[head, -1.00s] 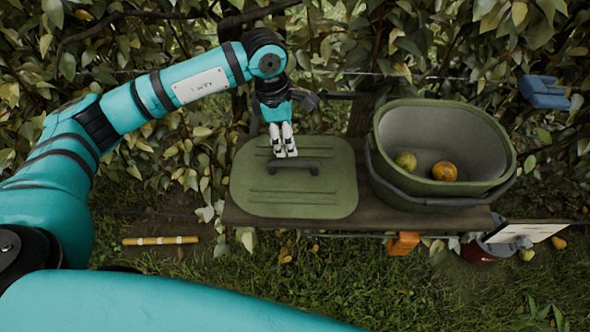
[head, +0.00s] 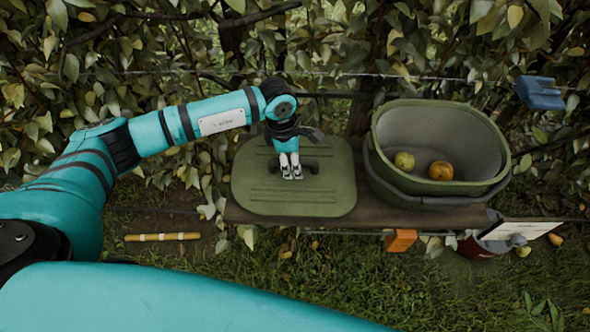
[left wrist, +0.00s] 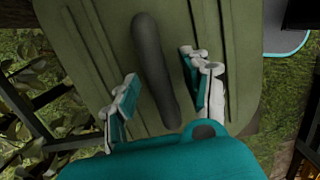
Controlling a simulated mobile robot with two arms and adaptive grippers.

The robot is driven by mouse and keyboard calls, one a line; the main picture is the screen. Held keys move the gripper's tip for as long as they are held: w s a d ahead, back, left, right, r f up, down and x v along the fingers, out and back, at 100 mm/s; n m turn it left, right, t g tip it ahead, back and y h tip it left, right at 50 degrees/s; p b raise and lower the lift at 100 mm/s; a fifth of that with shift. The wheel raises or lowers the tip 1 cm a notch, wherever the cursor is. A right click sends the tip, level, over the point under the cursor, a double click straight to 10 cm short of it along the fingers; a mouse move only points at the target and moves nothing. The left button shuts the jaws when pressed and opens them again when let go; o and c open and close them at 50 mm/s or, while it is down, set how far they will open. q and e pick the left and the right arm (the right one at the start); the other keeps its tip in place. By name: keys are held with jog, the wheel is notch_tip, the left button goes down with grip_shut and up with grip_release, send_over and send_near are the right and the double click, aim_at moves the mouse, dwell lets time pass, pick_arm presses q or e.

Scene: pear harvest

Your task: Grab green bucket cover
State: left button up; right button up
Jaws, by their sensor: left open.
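The green bucket cover (head: 330,192) lies flat on the wooden bench, left of the green bucket (head: 388,187). Its dark handle (head: 312,165) stands across its middle. My left gripper (head: 291,174) is over the handle, its fingers pointing down. In the left wrist view, the cover (left wrist: 100,55) fills most of the picture and the handle (left wrist: 155,70) runs between the two spread fingers of the left gripper (left wrist: 160,92). The fingers are open and do not grip the handle. I cannot tell how far above the cover the fingertips are. My right gripper is not in view.
The bucket holds a green pear (head: 404,161) and an orange-brown one (head: 441,170). The wooden bench (head: 440,217) carries the cover and bucket. Leafy branches (head: 50,120) stand behind. A yellowish stick (head: 162,237) lies on the ground. An orange object (head: 400,241) is below the bench front.

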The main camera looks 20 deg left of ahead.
pick_arm(q)
grip_shut()
jog(key=shift+r, duration=0.1)
dwell(0.3)
